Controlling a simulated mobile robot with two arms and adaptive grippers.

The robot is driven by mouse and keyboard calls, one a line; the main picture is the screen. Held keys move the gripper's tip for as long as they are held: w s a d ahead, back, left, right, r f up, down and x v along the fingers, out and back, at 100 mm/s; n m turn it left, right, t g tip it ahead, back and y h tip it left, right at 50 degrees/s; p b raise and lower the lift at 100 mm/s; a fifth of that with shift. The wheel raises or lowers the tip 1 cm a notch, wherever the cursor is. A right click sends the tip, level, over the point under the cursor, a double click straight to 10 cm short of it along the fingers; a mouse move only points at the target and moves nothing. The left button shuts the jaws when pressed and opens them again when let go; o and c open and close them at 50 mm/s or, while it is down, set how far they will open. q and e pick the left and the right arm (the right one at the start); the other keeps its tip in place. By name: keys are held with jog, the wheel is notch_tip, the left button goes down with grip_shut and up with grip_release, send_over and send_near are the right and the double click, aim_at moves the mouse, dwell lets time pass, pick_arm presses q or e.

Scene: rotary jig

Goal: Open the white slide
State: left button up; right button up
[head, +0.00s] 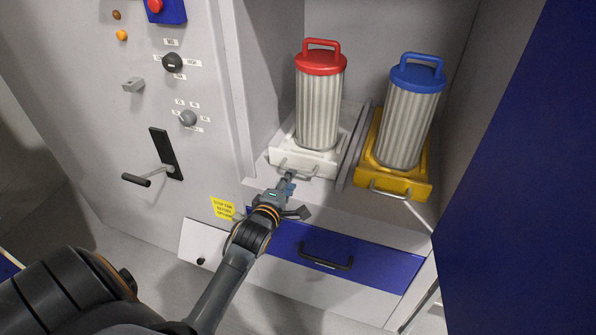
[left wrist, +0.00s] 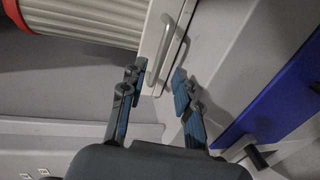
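The white slide (head: 278,153) sits in the cabinet bay and carries a ribbed filter with a red cap (head: 320,98). Its bar handle (head: 299,170) is on the front face. My left gripper (head: 288,180) is just in front of this handle. In the left wrist view, the two fingers of my left gripper (left wrist: 158,78) are apart, and the handle (left wrist: 163,48) of the white slide lies between or just beyond their tips. Firm contact with the handle cannot be made out. My right gripper is out of view.
A yellow slide (head: 421,184) with a blue-capped filter (head: 408,115) stands to the right. A blue drawer (head: 375,267) is below. A panel with knobs and a crank lever (head: 150,175) is on the left. A large blue panel (head: 520,200) closes off the right.

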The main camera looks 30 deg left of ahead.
pick_arm(q)
jog(key=x, duration=0.4)
jog(key=shift+w+a+f, duration=0.1)
jog(key=shift+w, duration=0.3)
jog(key=shift+w+a+f, duration=0.2)
jog(key=shift+w, duration=0.5)
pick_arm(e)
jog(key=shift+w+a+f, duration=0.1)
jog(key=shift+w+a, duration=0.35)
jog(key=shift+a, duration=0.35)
pick_arm(q)
jog(key=shift+c, duration=0.2)
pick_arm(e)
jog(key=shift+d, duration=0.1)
pick_arm(q)
grip_shut()
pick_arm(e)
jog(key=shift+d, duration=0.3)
